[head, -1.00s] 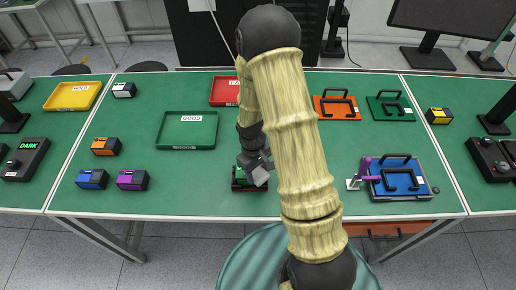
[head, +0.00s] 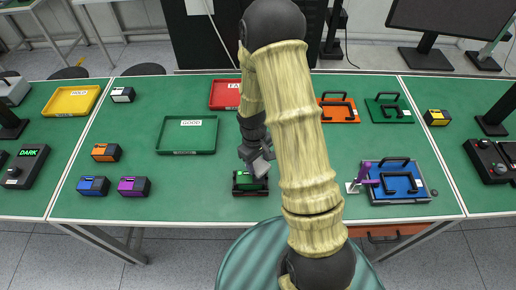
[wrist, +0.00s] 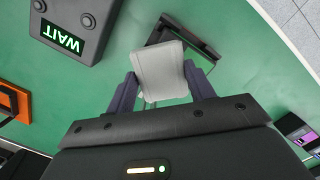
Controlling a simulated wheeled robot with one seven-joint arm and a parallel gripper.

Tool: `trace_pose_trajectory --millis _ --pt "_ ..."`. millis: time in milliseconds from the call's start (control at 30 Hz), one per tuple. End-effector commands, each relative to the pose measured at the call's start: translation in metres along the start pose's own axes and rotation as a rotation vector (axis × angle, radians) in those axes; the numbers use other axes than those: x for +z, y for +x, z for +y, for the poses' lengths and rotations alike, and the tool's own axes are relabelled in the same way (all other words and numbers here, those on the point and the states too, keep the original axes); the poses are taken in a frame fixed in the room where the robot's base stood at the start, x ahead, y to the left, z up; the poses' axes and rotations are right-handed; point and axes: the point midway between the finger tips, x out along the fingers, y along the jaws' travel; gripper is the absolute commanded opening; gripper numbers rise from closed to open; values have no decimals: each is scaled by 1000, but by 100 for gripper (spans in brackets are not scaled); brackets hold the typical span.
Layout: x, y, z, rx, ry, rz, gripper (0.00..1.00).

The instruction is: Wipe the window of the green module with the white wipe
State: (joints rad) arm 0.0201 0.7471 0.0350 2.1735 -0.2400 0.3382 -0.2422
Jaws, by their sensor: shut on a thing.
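The green module (head: 248,186) sits in a dark holder near the front middle of the green table. In the head view my gripper (head: 258,158) is just behind and above it, leaving most of its green face in sight. In the wrist view my gripper (wrist: 163,90) is shut on the white wipe (wrist: 158,68), a pale folded pad between the two fingers. The wipe covers much of the module and its dark holder (wrist: 205,50) in that view. The window itself is too small or hidden to make out, and contact between wipe and module cannot be told.
Blue (head: 94,186), purple (head: 134,187) and orange (head: 106,152) modules stand to the left. The GOOD tray (head: 187,150) is empty behind them. A box reading WAIT (wrist: 70,28) shows in the wrist view. A blue plate with a handle (head: 400,183) lies to the right.

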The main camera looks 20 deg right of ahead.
Motion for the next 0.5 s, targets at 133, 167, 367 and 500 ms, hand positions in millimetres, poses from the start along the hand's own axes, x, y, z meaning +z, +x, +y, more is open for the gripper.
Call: trace_pose_trajectory --millis 133,167,367,500 --pt "2 -18 0 0 1 1 32" --pt "2 -20 0 0 1 1 32" --pt "5 -38 0 0 1 0 32" --pt "6 -46 0 -1 1 0 32"
